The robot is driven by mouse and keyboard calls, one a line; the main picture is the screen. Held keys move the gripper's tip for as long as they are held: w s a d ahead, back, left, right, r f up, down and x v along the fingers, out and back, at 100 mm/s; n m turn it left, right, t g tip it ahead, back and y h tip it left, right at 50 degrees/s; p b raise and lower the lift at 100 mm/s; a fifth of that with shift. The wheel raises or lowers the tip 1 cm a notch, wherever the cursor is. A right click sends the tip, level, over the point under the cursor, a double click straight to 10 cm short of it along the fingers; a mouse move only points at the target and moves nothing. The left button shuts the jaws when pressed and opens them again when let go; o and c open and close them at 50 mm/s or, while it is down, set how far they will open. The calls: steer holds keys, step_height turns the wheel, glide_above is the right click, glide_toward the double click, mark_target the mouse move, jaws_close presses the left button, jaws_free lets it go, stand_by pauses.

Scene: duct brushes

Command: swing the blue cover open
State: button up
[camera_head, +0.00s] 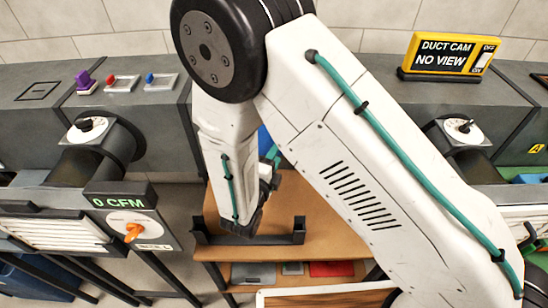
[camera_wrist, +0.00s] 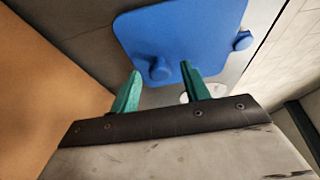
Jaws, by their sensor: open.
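The blue cover (camera_wrist: 185,35) is a flat panel with rounded corners on the grey duct face in the wrist view. A round blue knob (camera_wrist: 160,70) stands out near its lower edge, and another blue knob (camera_wrist: 242,40) sits at its right edge. My gripper (camera_wrist: 161,72) is open, its two green fingers pointing at the cover. The lower knob appears between the fingertips, with space on both sides; I cannot tell how deep it lies between them. In the head view only a blue sliver of the cover (camera_head: 265,141) shows; my arm hides the rest.
A wooden stand (camera_head: 330,243) with a black bracket (camera_head: 250,238) is below my gripper. A yellow "DUCT CAM NO VIEW" sign (camera_head: 448,56) stands on the duct at the right. A "0 CFM" meter (camera_head: 125,202) with an orange knob (camera_head: 133,233) is at the left.

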jaws_close()
steer(key=shift+a, duration=0.15)
